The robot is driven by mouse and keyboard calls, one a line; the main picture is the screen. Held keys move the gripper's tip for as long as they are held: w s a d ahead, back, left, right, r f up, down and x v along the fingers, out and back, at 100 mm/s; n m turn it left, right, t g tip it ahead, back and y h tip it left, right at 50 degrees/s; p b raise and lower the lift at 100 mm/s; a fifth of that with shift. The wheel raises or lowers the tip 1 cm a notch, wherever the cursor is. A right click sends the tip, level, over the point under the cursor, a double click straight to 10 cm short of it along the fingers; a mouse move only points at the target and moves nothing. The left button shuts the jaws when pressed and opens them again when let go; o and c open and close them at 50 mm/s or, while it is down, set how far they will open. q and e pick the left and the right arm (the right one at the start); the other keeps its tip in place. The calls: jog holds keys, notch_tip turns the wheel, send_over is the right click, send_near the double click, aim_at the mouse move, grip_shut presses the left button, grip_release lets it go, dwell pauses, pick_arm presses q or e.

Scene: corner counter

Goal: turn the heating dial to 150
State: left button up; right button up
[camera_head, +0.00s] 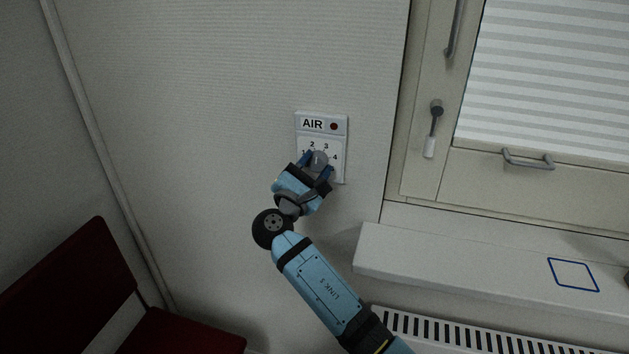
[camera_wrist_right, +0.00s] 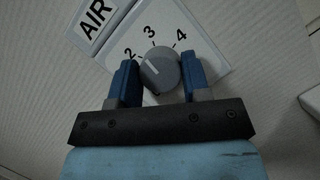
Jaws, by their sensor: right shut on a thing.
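A grey round knob (camera_head: 319,158) sits on a white wall panel (camera_head: 341,122) marked AIR, with a dark red dot at its upper right. In the right wrist view the knob (camera_wrist_right: 163,72) has a short white pointer line that points up and left, roughly between the marks 2 and 3. The panel shows small numbers up to 4; I see no heating dial and no 150. My right gripper (camera_head: 317,166) is shut on the knob, with one blue finger on each side. It also shows in the right wrist view (camera_wrist_right: 161,76). My left gripper is not in view.
A window frame with a handle (camera_head: 436,115) and blind is to the right. Below it are a white sill (camera_head: 450,262) with a blue outlined square (camera_head: 573,274) and a slotted radiator top (camera_head: 450,333). A dark red chair (camera_head: 75,285) stands at the lower left.

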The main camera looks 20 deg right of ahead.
jog(key=m+b, duration=0.1)
jog(key=m+g+b, duration=0.1)
jog(key=m, duration=0.1)
jog(key=shift+f+g+h, duration=0.15)
jog(key=shift+g+h, duration=0.15)
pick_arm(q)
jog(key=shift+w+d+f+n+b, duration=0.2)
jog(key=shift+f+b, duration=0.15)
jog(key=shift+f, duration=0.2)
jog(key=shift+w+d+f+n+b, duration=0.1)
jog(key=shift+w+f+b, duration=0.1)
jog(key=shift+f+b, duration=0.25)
pick_arm(e)
jog(key=shift+m+g, duration=0.5)
jog(key=shift+m, duration=1)
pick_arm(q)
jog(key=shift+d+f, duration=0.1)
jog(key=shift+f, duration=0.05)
pick_arm(e)
jog(key=o, duration=0.9)
jog(key=shift+r, duration=0.2)
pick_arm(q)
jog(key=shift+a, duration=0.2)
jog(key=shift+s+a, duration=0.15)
pick_arm(e)
jog(key=shift+a+f, duration=0.1)
